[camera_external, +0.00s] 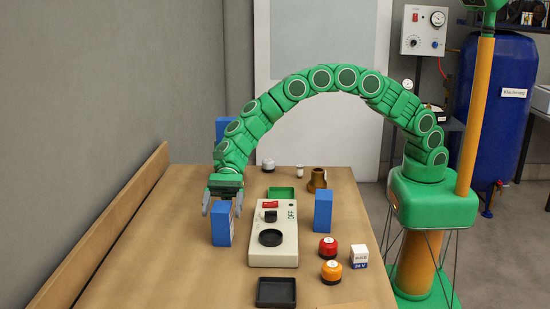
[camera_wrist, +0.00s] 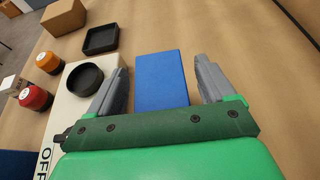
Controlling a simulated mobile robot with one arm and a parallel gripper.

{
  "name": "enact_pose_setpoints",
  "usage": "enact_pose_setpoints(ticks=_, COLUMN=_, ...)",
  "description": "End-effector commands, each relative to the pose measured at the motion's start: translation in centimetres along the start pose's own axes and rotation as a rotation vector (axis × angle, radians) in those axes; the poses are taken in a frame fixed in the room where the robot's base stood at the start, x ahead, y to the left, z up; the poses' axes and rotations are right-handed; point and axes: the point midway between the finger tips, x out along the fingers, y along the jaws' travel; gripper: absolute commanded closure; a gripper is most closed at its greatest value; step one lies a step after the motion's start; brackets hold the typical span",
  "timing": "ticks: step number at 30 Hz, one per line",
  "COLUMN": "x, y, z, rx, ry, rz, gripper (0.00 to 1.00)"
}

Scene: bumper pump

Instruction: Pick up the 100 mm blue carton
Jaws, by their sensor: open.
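Three blue cartons stand in the external view: one under my gripper (camera_external: 221,225), one right of the control box (camera_external: 323,210), and one at the back left (camera_external: 226,126), partly behind my arm. I cannot read which is the 100 mm one. My gripper (camera_external: 222,209) is open and points down at the near-left carton. In the wrist view the blue carton (camera_wrist: 161,78) lies between the two spread fingers of my gripper (camera_wrist: 160,64), with gaps on both sides. Its lower part is hidden by the gripper body.
A control box (camera_external: 272,250) with a black dish stands close right of that carton. A black tray (camera_external: 276,292), red button (camera_external: 328,248) and orange button (camera_external: 331,271) are nearby. A wooden ledge (camera_external: 110,225) runs along the left. The table between ledge and carton is clear.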

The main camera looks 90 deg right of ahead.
Motion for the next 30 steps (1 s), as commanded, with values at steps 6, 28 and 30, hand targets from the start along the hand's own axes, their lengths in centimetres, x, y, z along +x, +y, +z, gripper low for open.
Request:
enact_pose_setpoints(ticks=6, x=0.39, y=-0.03, z=-0.02, rx=0.0, ry=0.0, rz=0.0, gripper=0.17)
enact_pose_setpoints(ticks=28, x=0.29, y=-0.04, z=0.13, rx=0.0, ry=-0.001, rz=0.0, gripper=0.79)
enact_pose_setpoints(ticks=30, x=0.16, y=-0.05, z=0.48, rx=-0.001, ry=-0.001, rz=0.0, gripper=0.79)
